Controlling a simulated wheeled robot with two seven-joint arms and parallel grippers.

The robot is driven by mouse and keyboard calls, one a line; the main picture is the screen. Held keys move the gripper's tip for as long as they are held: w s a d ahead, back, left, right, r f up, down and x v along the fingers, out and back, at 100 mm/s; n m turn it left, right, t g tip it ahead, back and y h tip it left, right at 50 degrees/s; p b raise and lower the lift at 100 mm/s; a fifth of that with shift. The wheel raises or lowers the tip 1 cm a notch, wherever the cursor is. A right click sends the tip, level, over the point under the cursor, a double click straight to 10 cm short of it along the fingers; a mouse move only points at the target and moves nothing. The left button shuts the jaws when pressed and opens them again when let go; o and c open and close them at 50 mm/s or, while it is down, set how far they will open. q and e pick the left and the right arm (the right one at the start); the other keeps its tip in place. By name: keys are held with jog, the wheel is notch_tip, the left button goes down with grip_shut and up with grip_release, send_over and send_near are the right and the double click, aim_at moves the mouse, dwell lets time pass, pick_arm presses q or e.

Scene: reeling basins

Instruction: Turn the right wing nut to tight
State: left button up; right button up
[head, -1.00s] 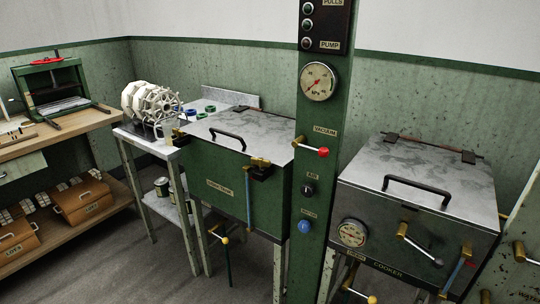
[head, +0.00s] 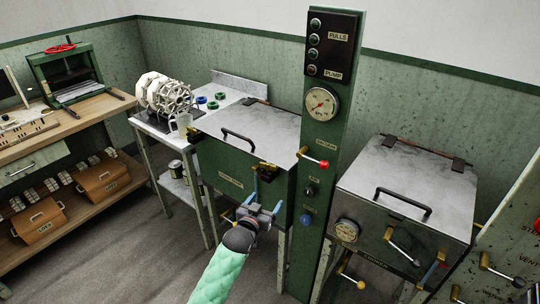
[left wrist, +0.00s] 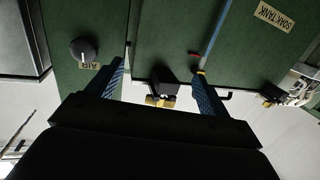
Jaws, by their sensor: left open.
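The soak tank (head: 225,170) is a green box with a grey metal lid and a black handle. The right wing nut (head: 267,166) is brass on a black clamp at the lid's front right corner. In the left wrist view, which is upside down, the right wing nut (left wrist: 160,101) shows beyond and between the fingers. My left gripper (head: 262,206) is open and empty, in front of and below this nut. In the left wrist view my left gripper (left wrist: 159,70) has its blue fingers spread, apart from the nut. My right gripper is not in view.
The green column (head: 318,180) with gauge, red-tipped lever and knobs stands close right of the tank. The cooker (head: 400,195) is further right. A side table (head: 240,88) with a white reel is at the left. Grey floor lies open in front.

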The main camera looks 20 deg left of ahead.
pick_arm(q)
jog(key=t+p, duration=0.1)
jog(key=p, duration=0.1)
send_near(267, 167)
jog(key=w, duration=0.4)
jog(key=shift+w+d+f, duration=0.15)
jog(key=shift+w+d, duration=0.2)
jog(key=shift+w, duration=0.2)
jog(key=w, duration=0.2)
jog(key=w+p, duration=0.1)
jog(key=w, duration=0.1)
jog(key=w+p, duration=0.1)
jog(key=w, duration=0.1)
jog(key=shift+d, duration=0.25)
jog(key=shift+w+d, duration=0.1)
jog(key=shift+w, duration=0.65)
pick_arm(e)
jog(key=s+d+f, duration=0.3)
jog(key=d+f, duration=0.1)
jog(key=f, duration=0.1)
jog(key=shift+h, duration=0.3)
pick_arm(q)
jog(key=c, duration=1)
